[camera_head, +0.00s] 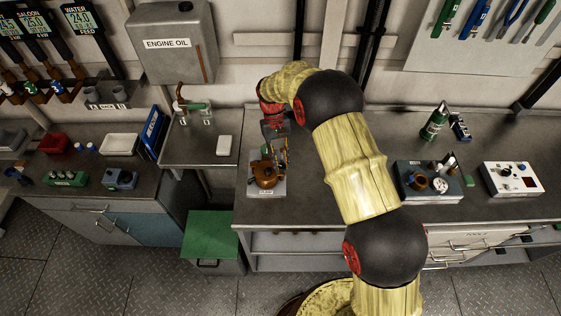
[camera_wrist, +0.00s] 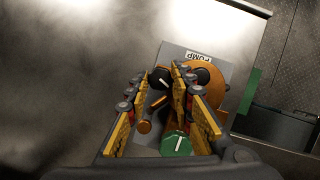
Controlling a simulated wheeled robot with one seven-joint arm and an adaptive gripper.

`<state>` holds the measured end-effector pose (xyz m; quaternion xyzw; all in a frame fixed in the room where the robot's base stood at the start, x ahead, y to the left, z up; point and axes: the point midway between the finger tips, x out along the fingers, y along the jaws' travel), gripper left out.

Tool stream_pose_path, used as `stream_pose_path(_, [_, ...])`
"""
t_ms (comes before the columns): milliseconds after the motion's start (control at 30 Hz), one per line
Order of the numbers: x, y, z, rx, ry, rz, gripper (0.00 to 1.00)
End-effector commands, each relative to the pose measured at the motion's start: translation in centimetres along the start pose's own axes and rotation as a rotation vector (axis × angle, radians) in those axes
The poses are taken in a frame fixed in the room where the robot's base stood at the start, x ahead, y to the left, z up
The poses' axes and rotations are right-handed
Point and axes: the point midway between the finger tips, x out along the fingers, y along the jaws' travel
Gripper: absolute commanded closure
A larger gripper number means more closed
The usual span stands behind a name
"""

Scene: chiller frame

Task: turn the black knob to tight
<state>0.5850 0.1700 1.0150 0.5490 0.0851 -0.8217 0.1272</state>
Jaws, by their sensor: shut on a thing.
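The pump (camera_head: 265,176) is a copper-orange body on a pale plate on the steel bench; it also shows in the wrist view (camera_wrist: 208,104). The black knob (camera_wrist: 162,81) has a white pointer line and lies between my fingertips. A green knob (camera_wrist: 177,144) with a white line is nearer the wrist, and another dark round part (camera_wrist: 203,76) is to the right. My gripper (camera_wrist: 158,75) points down over the pump and is shut on the black knob. In the head view my gripper (camera_head: 276,146) partly hides the pump, and the black knob cannot be made out there.
The pump plate (camera_wrist: 176,55) bears a PUMP label. A grey device (camera_head: 428,181) with knobs and a white control box (camera_head: 512,178) stand on the right of the bench. A green-lidded bin (camera_head: 212,236) stands at the front left. The bench left of the pump is clear.

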Motion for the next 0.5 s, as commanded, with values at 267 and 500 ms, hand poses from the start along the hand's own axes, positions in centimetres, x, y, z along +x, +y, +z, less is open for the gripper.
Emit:
stream_pose_path(267, [-0.11, 0.08, -0.08, 0.075, 0.003, -0.031, 1.0])
stream_pose_path(500, [-0.1, 0.09, -0.08, 0.089, 0.003, -0.037, 1.0])
